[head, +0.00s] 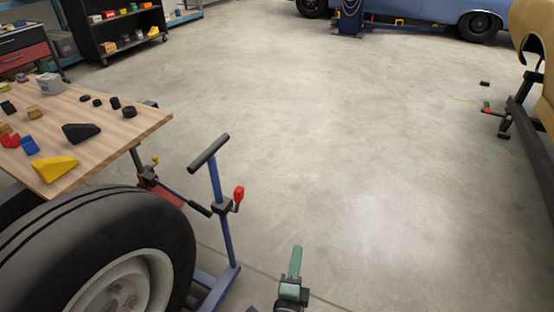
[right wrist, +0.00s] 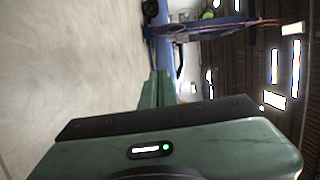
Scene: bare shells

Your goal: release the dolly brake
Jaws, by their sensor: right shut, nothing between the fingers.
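The blue dolly (head: 222,228) stands beside a large tyre (head: 95,245) at the lower left of the head view. Its upright post has a black T-shaped handle (head: 209,152) on top. A small lever with a red knob (head: 239,193) sticks up from a dark clamp on the post; I take it for the brake. My right gripper (head: 296,250), with green fingers, is shut and empty, low in the head view, to the right of the post and apart from it. In the right wrist view its shut fingers (right wrist: 158,90) point away from the dolly, which does not show there. My left gripper is not in view.
A wooden table (head: 150,118) with wedges, blocks and small dark pieces stands at the left. A red part with a dark grip (head: 200,208) lies close to the post. A blue car (head: 420,12) is at the back, a tan shell (head: 535,40) at the right. The middle floor is clear.

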